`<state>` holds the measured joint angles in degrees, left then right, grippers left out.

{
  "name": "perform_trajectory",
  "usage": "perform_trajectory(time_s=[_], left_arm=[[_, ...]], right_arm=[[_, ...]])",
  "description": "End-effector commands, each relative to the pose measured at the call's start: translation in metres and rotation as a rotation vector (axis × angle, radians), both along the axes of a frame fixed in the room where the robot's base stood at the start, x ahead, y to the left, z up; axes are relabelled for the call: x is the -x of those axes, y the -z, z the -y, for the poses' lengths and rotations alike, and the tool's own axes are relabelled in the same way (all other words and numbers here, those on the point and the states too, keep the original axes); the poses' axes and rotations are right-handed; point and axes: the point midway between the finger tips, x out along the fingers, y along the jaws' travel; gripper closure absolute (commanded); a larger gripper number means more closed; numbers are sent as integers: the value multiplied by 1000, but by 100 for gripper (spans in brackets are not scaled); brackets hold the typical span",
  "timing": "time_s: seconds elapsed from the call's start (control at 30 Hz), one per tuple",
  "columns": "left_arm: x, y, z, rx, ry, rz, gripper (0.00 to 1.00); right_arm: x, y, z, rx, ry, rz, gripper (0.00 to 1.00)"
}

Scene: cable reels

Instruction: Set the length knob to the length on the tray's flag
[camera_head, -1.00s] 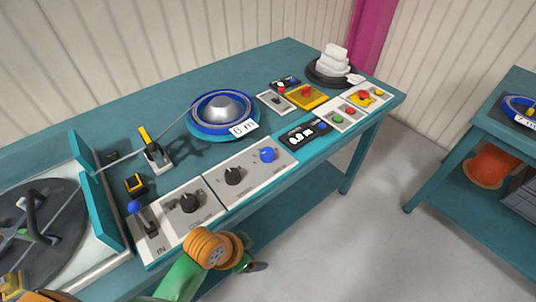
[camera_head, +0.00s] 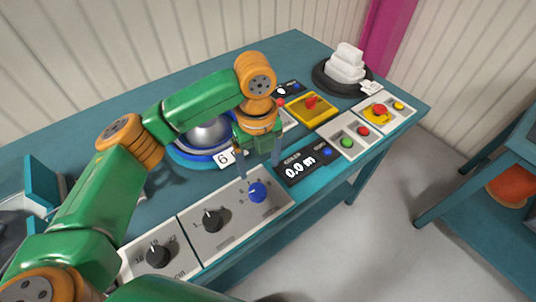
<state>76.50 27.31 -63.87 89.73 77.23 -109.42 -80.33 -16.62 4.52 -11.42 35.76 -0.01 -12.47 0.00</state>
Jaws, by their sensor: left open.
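A blue knob (camera_head: 257,192) with a pointer stands on the grey control panel (camera_head: 233,228), beside a black knob (camera_head: 211,220). Another black knob (camera_head: 157,255) sits further left; I cannot read which one is labelled for length. My left gripper (camera_head: 259,169) points down, open and empty, with its fingertips just above and behind the blue knob. The blue tray (camera_head: 178,151) with a silver dome is partly behind my left arm. Its white flag (camera_head: 224,159) shows a 6, and the rest is hidden by the gripper. My right gripper is not in view.
A black display (camera_head: 303,165) reads 0.0 m right of the knob. Beyond are a panel with green and red buttons (camera_head: 348,142), a yellow switch box (camera_head: 313,108), and a black plate with white blocks (camera_head: 342,84). A second bench stands at right.

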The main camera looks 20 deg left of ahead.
Motion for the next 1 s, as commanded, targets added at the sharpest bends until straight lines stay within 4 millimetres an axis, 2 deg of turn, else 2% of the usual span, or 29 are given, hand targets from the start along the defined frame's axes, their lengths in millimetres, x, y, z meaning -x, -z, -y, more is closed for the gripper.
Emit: perform_trajectory(time_s=[0.17,0.33,0.43,0.63,0.67,0.93,0.97,1.0], left_arm=[[3,30,-1,-2,4,-4,20],[2,59,0,-1,3,-2,20],[2,67,0,0,3,0,20],[2,68,0,1,3,2,20],[2,68,0,1,3,2,23],[2,68,0,0,3,1,95],[2,68,0,0,3,1,100],[2,68,0,0,3,1,100]], right_arm=[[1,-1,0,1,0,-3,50],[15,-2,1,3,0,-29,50],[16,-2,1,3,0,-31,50],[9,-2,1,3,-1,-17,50],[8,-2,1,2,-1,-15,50],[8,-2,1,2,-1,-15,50],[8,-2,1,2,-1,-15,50],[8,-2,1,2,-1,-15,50]])
